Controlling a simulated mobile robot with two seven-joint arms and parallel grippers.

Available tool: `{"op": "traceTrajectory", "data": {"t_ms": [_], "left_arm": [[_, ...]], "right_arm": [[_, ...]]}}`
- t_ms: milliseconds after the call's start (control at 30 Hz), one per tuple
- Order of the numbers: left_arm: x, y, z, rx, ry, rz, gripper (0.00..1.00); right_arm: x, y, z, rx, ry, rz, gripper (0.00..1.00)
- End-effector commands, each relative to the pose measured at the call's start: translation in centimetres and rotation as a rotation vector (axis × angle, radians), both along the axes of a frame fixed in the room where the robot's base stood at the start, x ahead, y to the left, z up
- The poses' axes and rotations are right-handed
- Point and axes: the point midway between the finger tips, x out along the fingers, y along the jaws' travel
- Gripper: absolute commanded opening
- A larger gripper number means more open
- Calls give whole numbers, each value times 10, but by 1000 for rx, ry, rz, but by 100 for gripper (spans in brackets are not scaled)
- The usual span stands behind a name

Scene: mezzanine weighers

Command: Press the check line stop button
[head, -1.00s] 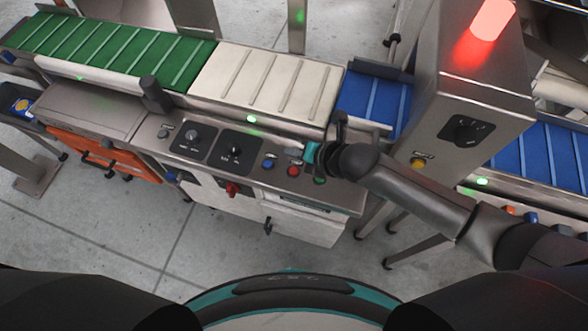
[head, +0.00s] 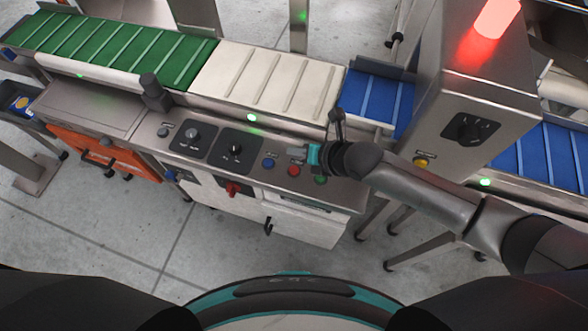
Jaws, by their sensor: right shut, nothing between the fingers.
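A steel control panel (head: 345,195) runs along the front of the conveyor line. On it are a blue button (head: 269,163), a red button (head: 293,170) and a green button (head: 320,180) in a row. The labels are too small to read, so I cannot confirm which is the check line stop button. My right gripper (head: 297,150) comes in from the right, shut and empty. Its fingertips point left, just behind the red button in the picture, and appear apart from it. My left gripper is not in view.
A steel cabinet (head: 465,90) with a lit red lamp (head: 496,18) and a yellow button (head: 421,162) stands right. A white belt (head: 265,80) lies behind.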

Motion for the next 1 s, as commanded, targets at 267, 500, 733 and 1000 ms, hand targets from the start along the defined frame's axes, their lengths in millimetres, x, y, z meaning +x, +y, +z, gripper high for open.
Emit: {"op": "traceTrajectory", "data": {"t_ms": [267,500,733,1000], "left_arm": [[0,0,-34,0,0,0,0],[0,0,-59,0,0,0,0],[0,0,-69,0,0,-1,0],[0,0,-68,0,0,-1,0]], "right_arm": [[-1,0,-36,1,2,-2,0],[0,0,-63,0,0,0,0],[0,0,-75,-1,0,-1,0],[0,0,-75,0,-1,-1,0]]}}
